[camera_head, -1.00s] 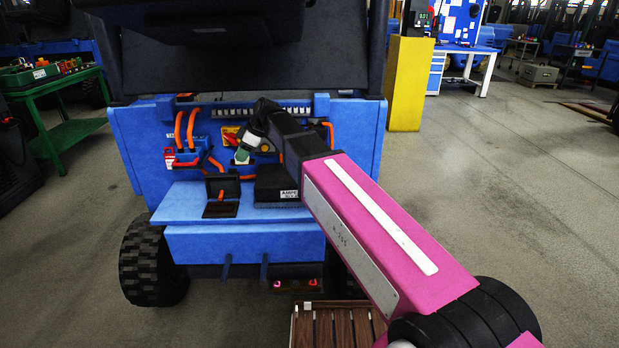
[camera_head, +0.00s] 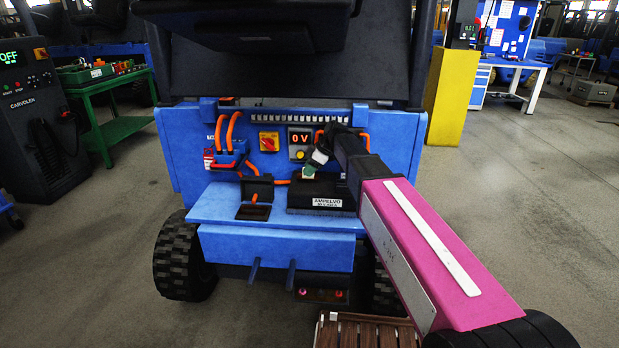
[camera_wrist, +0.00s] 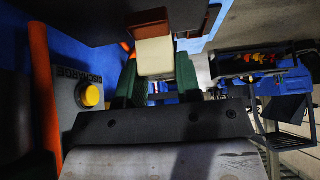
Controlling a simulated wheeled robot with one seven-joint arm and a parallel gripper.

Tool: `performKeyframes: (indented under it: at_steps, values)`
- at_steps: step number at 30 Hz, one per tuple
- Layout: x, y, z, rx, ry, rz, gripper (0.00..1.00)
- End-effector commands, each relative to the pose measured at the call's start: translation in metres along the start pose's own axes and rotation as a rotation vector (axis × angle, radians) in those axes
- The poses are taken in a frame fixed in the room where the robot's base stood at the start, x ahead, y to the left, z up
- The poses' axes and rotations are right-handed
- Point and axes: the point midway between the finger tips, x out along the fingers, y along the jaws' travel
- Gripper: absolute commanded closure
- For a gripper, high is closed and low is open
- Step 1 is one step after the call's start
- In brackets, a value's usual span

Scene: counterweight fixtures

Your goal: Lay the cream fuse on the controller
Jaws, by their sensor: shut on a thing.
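The controller (camera_head: 317,196) is a black ribbed box with a white label, standing on the blue truck's ledge in the head view. My gripper (camera_head: 309,171) has green fingertips and hangs just above the controller's top, near its back. In the wrist view, the green fingers (camera_wrist: 157,85) are shut on the cream fuse (camera_wrist: 154,56), a pale block with a brownish part beyond it. A dark mass fills the top of that view near the fuse. I cannot tell whether the fuse touches it. In the head view I cannot make out the fuse clearly.
An open black box (camera_head: 257,188) stands left of the controller. Orange cables (camera_head: 227,130), a red-and-yellow switch (camera_head: 269,141) and a meter (camera_head: 300,138) reading 0 V are on the panel behind. The wrist view shows a yellow discharge button (camera_wrist: 91,95) at left.

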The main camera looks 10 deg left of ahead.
Motion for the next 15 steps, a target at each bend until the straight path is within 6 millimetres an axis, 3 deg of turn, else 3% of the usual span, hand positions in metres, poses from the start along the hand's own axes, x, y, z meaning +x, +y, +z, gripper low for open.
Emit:
performKeyframes:
  at_steps: [7, 15]
  values:
    - [0.027, -0.001, 0.017, 0.002, 0.0, -0.001, 0.85]
    - [0.03, -0.001, 0.018, 0.0, 0.0, 0.0, 0.85]
